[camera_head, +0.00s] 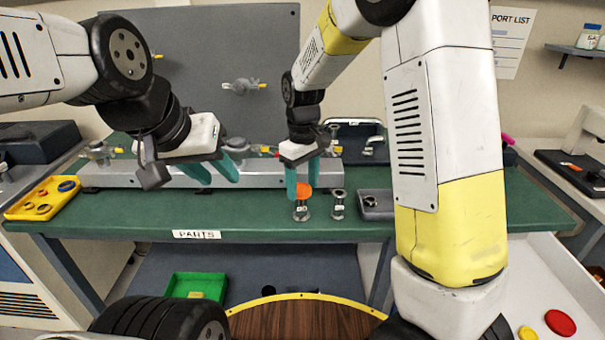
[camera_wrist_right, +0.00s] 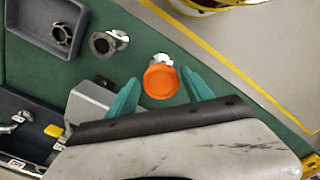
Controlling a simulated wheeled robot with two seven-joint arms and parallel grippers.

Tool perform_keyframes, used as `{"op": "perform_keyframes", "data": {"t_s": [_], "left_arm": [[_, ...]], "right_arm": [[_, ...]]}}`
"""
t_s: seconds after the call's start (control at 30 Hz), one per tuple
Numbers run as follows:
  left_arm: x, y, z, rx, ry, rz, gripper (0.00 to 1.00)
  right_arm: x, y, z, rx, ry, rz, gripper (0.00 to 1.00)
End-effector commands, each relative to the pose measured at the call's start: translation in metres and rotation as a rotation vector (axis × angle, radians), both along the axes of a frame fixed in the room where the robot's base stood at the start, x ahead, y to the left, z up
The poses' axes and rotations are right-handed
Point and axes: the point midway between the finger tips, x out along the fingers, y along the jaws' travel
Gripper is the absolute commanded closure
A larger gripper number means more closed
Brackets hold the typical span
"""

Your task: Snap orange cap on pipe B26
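The orange cap (camera_head: 303,190) is at the top of a short metal flanged pipe (camera_head: 301,211) standing on the green bench. In the right wrist view the cap (camera_wrist_right: 160,82) covers most of the pipe, whose flange (camera_wrist_right: 162,60) shows past its edge; I cannot tell whether it is snapped on. My right gripper (camera_head: 302,178) is above the pipe, its teal fingers either side of the cap. In the wrist view, gaps show between cap and fingers (camera_wrist_right: 160,87), so it looks open. My left gripper (camera_head: 222,174) is open and empty to the left. No B26 label is legible.
A second metal pipe (camera_head: 338,205) stands close to the right, beside a grey tray (camera_head: 376,213) holding a metal part. A yellow tray (camera_head: 20,211) with rings is at the far left. A grey rail (camera_head: 110,179) runs behind. The front left bench is clear.

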Motion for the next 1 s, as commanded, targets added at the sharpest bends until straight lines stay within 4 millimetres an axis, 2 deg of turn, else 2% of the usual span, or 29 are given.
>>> {"op": "perform_keyframes", "data": {"t_s": [0.33,0.43,0.73,1.0], "left_arm": [[0.0,0.0,0.0,0.0,0.0,0.0,0.64],[0.0,0.0,0.0,0.0,0.0,0.0,0.64],[0.0,0.0,0.0,0.0,0.0,0.0,0.64],[0.0,0.0,0.0,0.0,0.0,0.0,0.64]], "right_arm": [[0.0,0.0,0.001,0.0,0.0,0.0,0.27],[0.0,0.0,0.006,0.001,-0.001,0.0,0.27],[0.001,0.0,0.055,0.002,-0.004,0.0,0.27],[-0.004,-0.007,0.085,0.017,-0.013,-0.024,0.27]]}}
